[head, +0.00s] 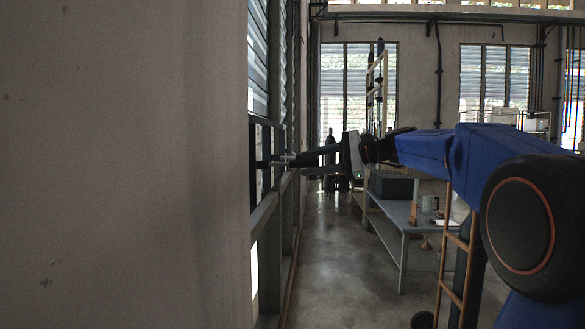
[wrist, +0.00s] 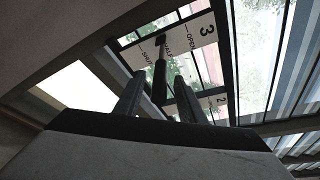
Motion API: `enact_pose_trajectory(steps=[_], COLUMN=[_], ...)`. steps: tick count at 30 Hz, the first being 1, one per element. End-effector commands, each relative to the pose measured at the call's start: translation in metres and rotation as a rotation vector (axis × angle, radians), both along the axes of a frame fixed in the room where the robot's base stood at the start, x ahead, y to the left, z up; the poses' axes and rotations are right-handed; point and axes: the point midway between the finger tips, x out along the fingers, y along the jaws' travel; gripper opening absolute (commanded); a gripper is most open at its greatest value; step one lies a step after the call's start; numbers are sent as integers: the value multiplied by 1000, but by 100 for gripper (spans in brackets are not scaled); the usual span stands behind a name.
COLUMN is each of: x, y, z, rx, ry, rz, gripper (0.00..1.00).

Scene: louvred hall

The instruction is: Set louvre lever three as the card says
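In the wrist view, the plate of lever three (wrist: 197,33) carries a large 3 and the words OPEN, HALF and SHUT. Louvre lever three (wrist: 160,75) is a dark rod with a thicker grip, and it lines up by HALF. My gripper (wrist: 157,84) has its two fingers apart, one on each side of the lever's grip, with gaps visible. In the head view my gripper (head: 284,161) reaches left to the dark lever panel (head: 258,160) on the window wall, seen edge-on. No readable card shows in either view.
A plate marked 2 (wrist: 219,101) lies beyond lever three. In the head view a plain wall (head: 125,165) fills the left. A grey table (head: 398,216) with a dark box (head: 391,186) stands beneath my arm. The concrete floor (head: 335,270) between wall and table is clear.

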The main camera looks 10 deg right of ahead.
Motion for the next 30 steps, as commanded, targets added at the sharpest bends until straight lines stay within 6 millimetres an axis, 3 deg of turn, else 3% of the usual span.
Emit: enact_pose_trajectory(steps=[6,12,25,30], x=[19,30,35,35], y=[29,45,51,51], z=[-8,-12,-14,-14], rx=[0,0,-1,-1], ry=[2,0,0,0], rz=[2,1,-1,-1], gripper=[36,36,36,0])
